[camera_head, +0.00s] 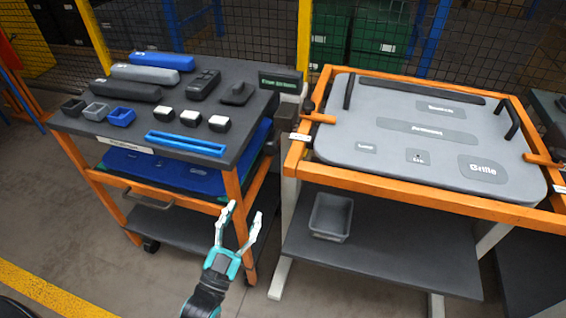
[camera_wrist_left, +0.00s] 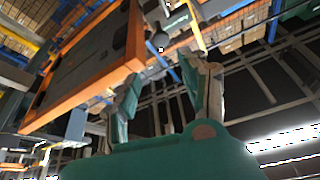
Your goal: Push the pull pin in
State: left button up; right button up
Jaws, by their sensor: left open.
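My left gripper (camera_head: 242,214) is open and empty in the head view, with its fingers pointing up. An orange bar with a grip (camera_head: 319,118) sits on the fixture's left rail beside a small white label. A similar orange bar (camera_head: 543,160) sits on the right rail. In the left wrist view a small dark round knob (camera_wrist_left: 158,41) shows beyond the fingers, near the orange frame (camera_wrist_left: 105,75). I cannot tell which of these is the pull pin. My right gripper is not in view.
The tool cart (camera_head: 140,152) at left carries dark and blue parts. A grey panel (camera_head: 345,155) lies in the fixture. A grey bin (camera_head: 331,217) stands on its lower shelf. A mesh fence is behind.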

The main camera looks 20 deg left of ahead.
pick_arm(q)
jog(key=p, duration=0.1)
send_near(270, 152)
jog(key=p+x, duration=0.1)
jog(key=x, duration=0.8)
jog(key=shift+s+r+p, duration=0.1)
jog(key=shift+r+p, duration=0.1)
jog(key=shift+p, duration=0.15)
jog(key=shift+w+r, duration=0.2)
jog(key=shift+w, duration=0.45)
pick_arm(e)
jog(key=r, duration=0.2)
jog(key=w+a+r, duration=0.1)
pick_arm(q)
jog(key=shift+c, duration=0.3)
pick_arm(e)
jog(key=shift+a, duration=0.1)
pick_arm(q)
jog(key=c, duration=0.5)
grip_shut()
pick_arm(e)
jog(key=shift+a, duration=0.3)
